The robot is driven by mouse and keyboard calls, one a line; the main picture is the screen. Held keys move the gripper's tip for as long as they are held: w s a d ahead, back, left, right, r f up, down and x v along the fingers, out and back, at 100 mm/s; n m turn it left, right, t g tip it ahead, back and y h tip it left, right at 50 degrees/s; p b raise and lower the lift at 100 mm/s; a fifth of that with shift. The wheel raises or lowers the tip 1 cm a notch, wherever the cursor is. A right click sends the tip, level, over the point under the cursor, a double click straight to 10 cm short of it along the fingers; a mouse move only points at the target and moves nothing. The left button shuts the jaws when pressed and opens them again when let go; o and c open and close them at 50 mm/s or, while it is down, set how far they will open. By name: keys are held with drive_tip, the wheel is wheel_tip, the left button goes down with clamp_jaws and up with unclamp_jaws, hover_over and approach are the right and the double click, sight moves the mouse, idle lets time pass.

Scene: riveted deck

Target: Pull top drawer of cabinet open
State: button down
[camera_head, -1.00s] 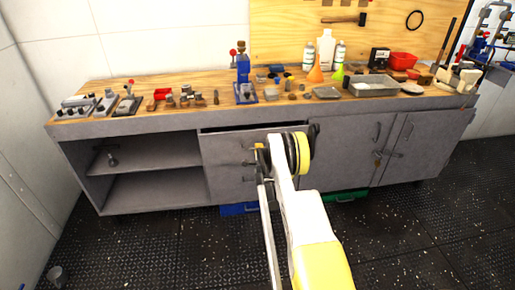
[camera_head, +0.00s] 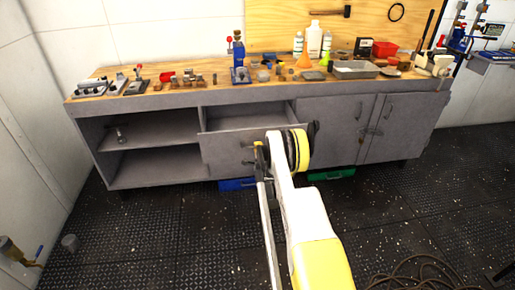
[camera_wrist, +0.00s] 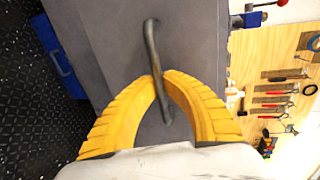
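The grey cabinet (camera_head: 180,100) stands against the wall under a wooden worktop. Its top drawer (camera_head: 221,150) is pulled well out, and the space behind its front shows from above. In the wrist view the drawer front (camera_wrist: 110,40) fills the middle, with a dark bar handle (camera_wrist: 151,42) on it. My gripper (camera_wrist: 161,77) has its two yellow fingers closed around the handle, tips meeting at the bar. In the head view my gripper (camera_head: 257,150) is at the drawer front, and my arm hides the front's right part.
Open shelves (camera_head: 150,155) are left of the drawer, and closed doors (camera_head: 350,130) are right. A blue box (camera_head: 236,184) and a green box (camera_head: 331,174) sit low under the cabinet. Tools crowd the worktop. Cables (camera_head: 415,278) lie on the floor at lower right.

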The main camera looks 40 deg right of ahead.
sight(256, 131)
drive_tip(key=c, duration=1.5)
unclamp_jaws()
drive_tip(key=o, duration=1)
wheel_tip(256, 131, up, 8)
drive_tip(key=shift+w+d+f, duration=0.1)
drive_tip(key=shift+w+f, duration=0.05)
drive_tip(key=shift+f, duration=0.1)
drive_tip(key=shift+c, duration=0.2)
drive_tip(key=shift+r, duration=0.9)
drive_tip(key=c, duration=1)
drive_tip(key=shift+o, duration=0.2)
drive_tip(key=shift+r, duration=0.4)
